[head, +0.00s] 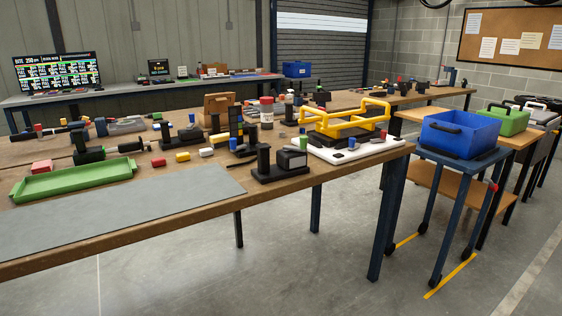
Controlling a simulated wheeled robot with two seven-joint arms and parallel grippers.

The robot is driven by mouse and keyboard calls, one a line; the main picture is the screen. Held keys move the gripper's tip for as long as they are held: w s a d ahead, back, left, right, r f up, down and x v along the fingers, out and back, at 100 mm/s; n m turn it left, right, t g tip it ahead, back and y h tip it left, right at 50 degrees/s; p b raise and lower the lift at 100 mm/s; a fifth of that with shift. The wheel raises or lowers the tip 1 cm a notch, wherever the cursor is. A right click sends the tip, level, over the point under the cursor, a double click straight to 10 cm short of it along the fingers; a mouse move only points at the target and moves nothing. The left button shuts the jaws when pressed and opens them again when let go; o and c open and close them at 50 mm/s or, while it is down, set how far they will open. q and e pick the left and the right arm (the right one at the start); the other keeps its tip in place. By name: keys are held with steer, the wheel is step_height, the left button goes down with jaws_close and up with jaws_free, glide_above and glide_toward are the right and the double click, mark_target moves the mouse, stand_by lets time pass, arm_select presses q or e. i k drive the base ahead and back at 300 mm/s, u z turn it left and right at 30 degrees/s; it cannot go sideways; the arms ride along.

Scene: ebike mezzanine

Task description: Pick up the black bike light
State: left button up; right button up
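A black block-shaped item with a pale front face (292,161) sits near the front right edge of the wooden workbench (190,216). It looks like a bike light, but it is too small to be sure. It stands at the right end of a low black base with an upright black post (263,158); I cannot tell whether they are one piece. Other dark items lie further back, and I cannot tell whether one is a light. Neither of my grippers is in view.
A grey mat (110,215) covers the bench's front left, with a green tray (75,182) behind it. A yellow frame (345,118) stands on a white board (370,151) at right. Several small parts crowd the middle. A blue bin (460,134) sits on a separate stand.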

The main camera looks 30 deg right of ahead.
mark_target(290, 163)
steer(key=z, duration=2.7)
steer(key=i, duration=3.4)
steer(key=u, duration=3.1)
